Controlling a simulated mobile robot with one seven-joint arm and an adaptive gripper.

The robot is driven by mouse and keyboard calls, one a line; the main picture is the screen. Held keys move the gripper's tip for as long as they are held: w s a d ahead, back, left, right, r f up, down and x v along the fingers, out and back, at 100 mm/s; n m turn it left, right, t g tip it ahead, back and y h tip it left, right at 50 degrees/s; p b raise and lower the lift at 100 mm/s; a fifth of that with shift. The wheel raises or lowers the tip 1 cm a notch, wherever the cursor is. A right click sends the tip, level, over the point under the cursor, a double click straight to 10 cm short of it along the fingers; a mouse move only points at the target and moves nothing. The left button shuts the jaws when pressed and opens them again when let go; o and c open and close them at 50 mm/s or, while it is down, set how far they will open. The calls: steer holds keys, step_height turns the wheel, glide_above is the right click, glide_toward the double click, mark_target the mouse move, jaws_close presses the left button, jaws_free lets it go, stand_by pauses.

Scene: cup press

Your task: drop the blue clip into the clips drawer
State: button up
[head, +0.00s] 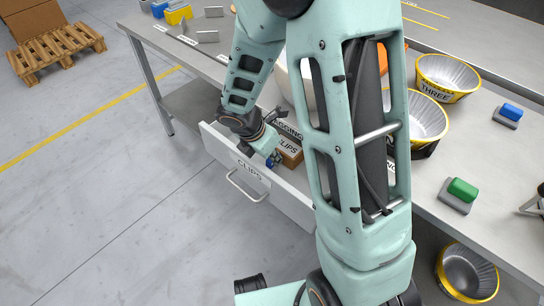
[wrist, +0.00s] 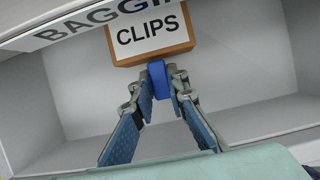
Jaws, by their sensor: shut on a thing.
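The clips drawer (head: 284,197) is pulled out from under the workbench, with a CLIPS label on its front. In the wrist view I look into its pale grey interior (wrist: 235,90). My gripper (wrist: 160,88) is shut on the blue clip (wrist: 157,77), which sits between the fingertips over the drawer. In the head view my gripper (head: 273,158) is at the open drawer, and my arm hides part of it. A brown block with a CLIPS label (wrist: 151,36) stands at the drawer's back, just beyond the clip. I cannot tell whether the clip touches it.
A BAGGING label (wrist: 85,22) is on the bench edge above the drawer. Yellow-rimmed tins (head: 447,76), a green-topped block (head: 461,190) and a blue-topped block (head: 510,112) stand on the bench to the right. Another tin (head: 467,273) is below. Floor left of the drawer is clear.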

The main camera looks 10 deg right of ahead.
steer(key=shift+f+b, duration=0.4)
steer(key=shift+f, duration=0.2)
steer(key=o, duration=0.8)
steer(key=shift+r, duration=0.1)
steer(key=shift+r, duration=0.25)
steer(key=p+v, duration=0.5)
steer(key=v, duration=0.7)
steer(key=shift+d+r+p, duration=0.1)
steer(key=shift+r+p, duration=0.25)
steer(key=shift+p, duration=0.05)
